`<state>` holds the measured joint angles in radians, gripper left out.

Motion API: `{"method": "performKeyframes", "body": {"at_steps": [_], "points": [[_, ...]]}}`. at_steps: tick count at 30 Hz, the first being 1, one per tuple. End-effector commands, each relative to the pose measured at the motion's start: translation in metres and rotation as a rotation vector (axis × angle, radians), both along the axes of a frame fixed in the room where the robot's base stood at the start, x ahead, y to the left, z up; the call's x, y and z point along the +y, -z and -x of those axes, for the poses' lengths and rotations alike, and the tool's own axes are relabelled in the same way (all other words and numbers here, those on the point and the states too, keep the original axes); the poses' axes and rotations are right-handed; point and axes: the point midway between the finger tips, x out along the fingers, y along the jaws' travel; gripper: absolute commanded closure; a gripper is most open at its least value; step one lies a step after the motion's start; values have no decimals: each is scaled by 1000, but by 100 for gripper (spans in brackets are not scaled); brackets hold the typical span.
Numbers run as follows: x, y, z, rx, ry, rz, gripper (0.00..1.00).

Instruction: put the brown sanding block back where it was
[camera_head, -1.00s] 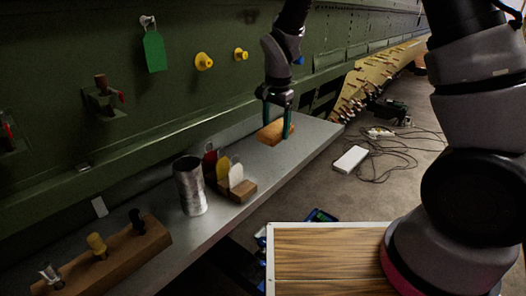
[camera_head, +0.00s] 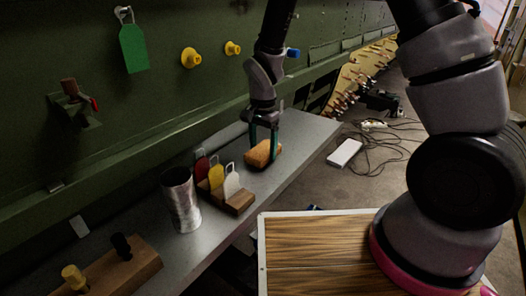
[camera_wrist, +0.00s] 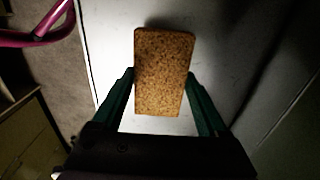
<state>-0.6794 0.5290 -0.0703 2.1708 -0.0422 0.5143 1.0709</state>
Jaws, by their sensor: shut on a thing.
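The brown sanding block (camera_head: 262,153) is between the green fingers of my gripper (camera_head: 262,150), at the far part of the grey shelf (camera_head: 205,222) along the green wall. In the wrist view the block (camera_wrist: 164,72) shows as a speckled cork-brown rectangle, with a finger of my gripper (camera_wrist: 163,100) against each long side. My gripper is shut on it. The block is at or just above the shelf top; I cannot tell whether it touches.
Near the block stand a wooden holder (camera_head: 240,203) with red, yellow and white tags and a metal can (camera_head: 181,200). A wooden block with plugs (camera_head: 140,262) lies at the near end. Shelf space around the block is clear. Cables (camera_head: 390,150) lie on the floor.

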Motion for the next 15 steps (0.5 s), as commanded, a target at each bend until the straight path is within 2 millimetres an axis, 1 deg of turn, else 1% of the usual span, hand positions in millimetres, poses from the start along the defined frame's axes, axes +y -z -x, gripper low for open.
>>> {"method": "performKeyframes", "body": {"at_steps": [1,3,13,14,15], "points": [[0,7,1,3,0,2,68],[0,11,0,1,-1,1,68],[0,14,0,0,-1,0,68],[0,14,0,0,-1,0,20],[0,14,0,0,-1,0,5]]}}
